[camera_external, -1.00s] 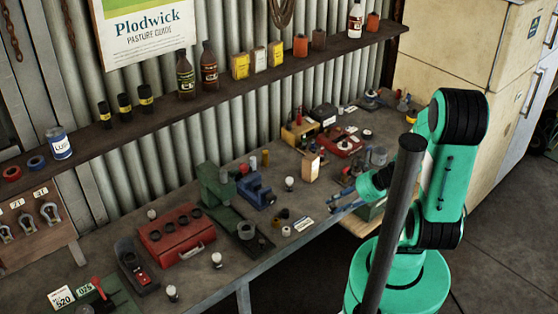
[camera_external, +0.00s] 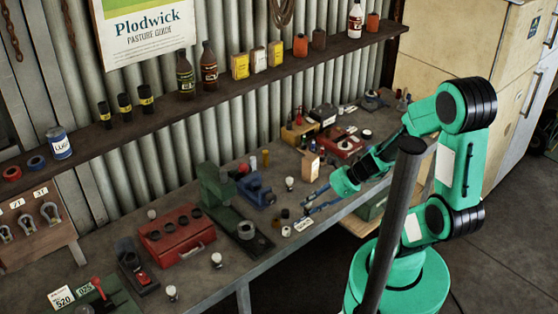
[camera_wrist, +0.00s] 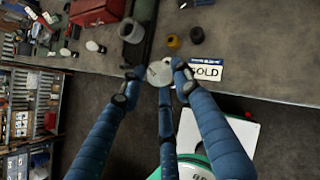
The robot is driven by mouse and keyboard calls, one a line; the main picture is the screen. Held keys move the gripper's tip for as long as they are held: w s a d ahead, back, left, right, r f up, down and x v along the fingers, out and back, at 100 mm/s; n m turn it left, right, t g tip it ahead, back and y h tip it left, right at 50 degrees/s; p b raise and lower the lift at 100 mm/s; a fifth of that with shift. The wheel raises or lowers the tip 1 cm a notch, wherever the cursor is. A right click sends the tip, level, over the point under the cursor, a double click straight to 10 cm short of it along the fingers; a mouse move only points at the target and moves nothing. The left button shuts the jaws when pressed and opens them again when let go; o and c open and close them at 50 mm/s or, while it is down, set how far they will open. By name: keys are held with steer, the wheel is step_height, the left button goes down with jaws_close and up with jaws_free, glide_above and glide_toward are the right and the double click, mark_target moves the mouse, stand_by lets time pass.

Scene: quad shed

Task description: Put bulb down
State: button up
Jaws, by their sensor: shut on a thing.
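My gripper (camera_external: 314,202) reaches in low over the front edge of the bench (camera_external: 215,288), close to a small SOLD card (camera_external: 303,225). In the wrist view, my blue fingers (camera_wrist: 158,82) are closed around a pale round bulb (camera_wrist: 160,71). It shows at the fingertips, just left of the SOLD card (camera_wrist: 206,71), over the bench's front edge. I cannot tell whether the bulb touches the bench. In the external view the held bulb is too small to make out.
Several pale bulbs stand on the bench, one (camera_external: 290,183) behind my gripper and another (camera_external: 216,260) at the front left. A green machine (camera_external: 214,188), blue vise (camera_external: 257,193) and red toolbox (camera_external: 177,232) stand to the left. Some bare bench surrounds the SOLD card.

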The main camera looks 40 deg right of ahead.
steer(key=w+a+n+g+y, duration=0.1)
steer(key=w+a+n, duration=0.1)
steer(key=a, duration=0.5)
steer(key=shift+a, duration=0.2)
steer(key=a, duration=0.3)
steer(key=a+n+g, duration=0.1)
steer(key=a, duration=0.2)
steer(key=a+n+b, duration=0.1)
steer(key=a, duration=0.2)
steer(key=shift+w+a+g+y, duration=0.3)
steer(key=shift+w+a+y, duration=0.05)
steer(key=shift+y, duration=0.05)
steer(key=shift+c, duration=0.2)
steer(key=s+a+n+g, duration=0.1)
steer(key=s+a+n, duration=0.1)
steer(key=a, duration=0.6)
steer(key=s+a+n+g, duration=0.1)
steer(key=s+a, duration=0.2)
steer(key=a, duration=0.5)
steer(key=shift+y, duration=0.4)
steer(key=shift+w+d+f+b, duration=0.1)
steer(key=shift+f+b, duration=0.25)
steer(key=shift+f, duration=2.45)
steer(key=w+a, duration=0.3)
steer(key=w+a+f, duration=0.1)
steer(key=w+a, duration=0.7)
steer(key=shift+w+a+f+b, duration=0.1)
steer(key=shift+a+f+b, duration=0.15)
steer(key=shift+b, duration=0.15)
steer(key=shift+f, duration=0.1)
